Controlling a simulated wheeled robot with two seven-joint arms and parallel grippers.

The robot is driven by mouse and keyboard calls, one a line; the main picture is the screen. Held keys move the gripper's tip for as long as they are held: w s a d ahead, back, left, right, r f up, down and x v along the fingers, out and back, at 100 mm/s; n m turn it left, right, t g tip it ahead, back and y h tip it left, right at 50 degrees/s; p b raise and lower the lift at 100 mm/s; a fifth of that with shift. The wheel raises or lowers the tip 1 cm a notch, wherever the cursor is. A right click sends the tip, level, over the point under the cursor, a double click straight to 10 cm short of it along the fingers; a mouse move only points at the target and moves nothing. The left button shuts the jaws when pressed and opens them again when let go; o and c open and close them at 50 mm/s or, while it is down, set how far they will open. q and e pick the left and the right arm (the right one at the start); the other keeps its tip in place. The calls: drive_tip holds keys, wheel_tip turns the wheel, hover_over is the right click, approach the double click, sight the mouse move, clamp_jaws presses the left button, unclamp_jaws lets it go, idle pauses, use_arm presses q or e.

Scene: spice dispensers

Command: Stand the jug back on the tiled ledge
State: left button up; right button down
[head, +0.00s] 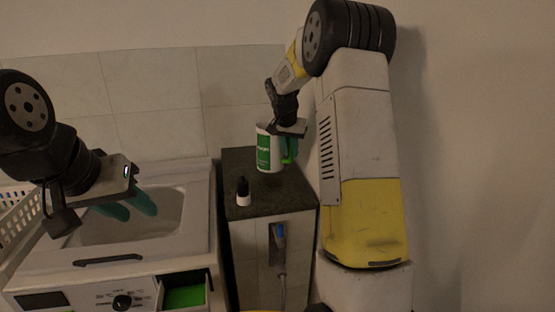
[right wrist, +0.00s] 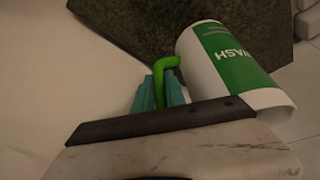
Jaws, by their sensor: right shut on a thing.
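The jug (head: 264,155) is a white cylinder with a green label and a green handle. In the head view it is upright over the back part of the dark top of the tiled ledge (head: 290,198); I cannot tell whether its base touches the top. My right gripper (head: 290,150) is shut on the handle, at the jug's right side. In the right wrist view the teal fingertips (right wrist: 160,90) close around the green handle, and the jug (right wrist: 235,65) lies beside them, over the dark slab (right wrist: 130,25). My left gripper (head: 128,207) is open and empty above the sink.
A small dark bottle with a white base (head: 243,191) stands on the ledge's front left. A grey-blue handset (head: 279,240) hangs on the ledge's front.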

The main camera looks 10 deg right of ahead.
sight(290, 155)
drive_tip(key=shift+f, duration=1.7)
drive_tip(key=c, duration=1.4)
unclamp_jaws()
drive_tip(key=shift+o, duration=0.2)
drive_tip(key=v, duration=1.2)
drive_tip(key=s+a+r+n+t+y, duration=0.1)
drive_tip(key=s+a+r+n, duration=0.15)
drive_tip(key=s, duration=0.65)
drive_tip(key=s+a+r+n+y, duration=0.1)
drive_tip(key=s+r+y, duration=0.15)
drive_tip(key=s, duration=0.65)
drive_tip(key=s+a+f+n, duration=0.1)
drive_tip(key=s+a+n, duration=0.1)
drive_tip(key=s, duration=0.5)
drive_tip(key=s+a+f+n+t+y, duration=0.1)
drive_tip(key=s+a+f+n, duration=0.1)
drive_tip(key=s, duration=0.6)
drive_tip(key=shift+s+f, duration=0.15)
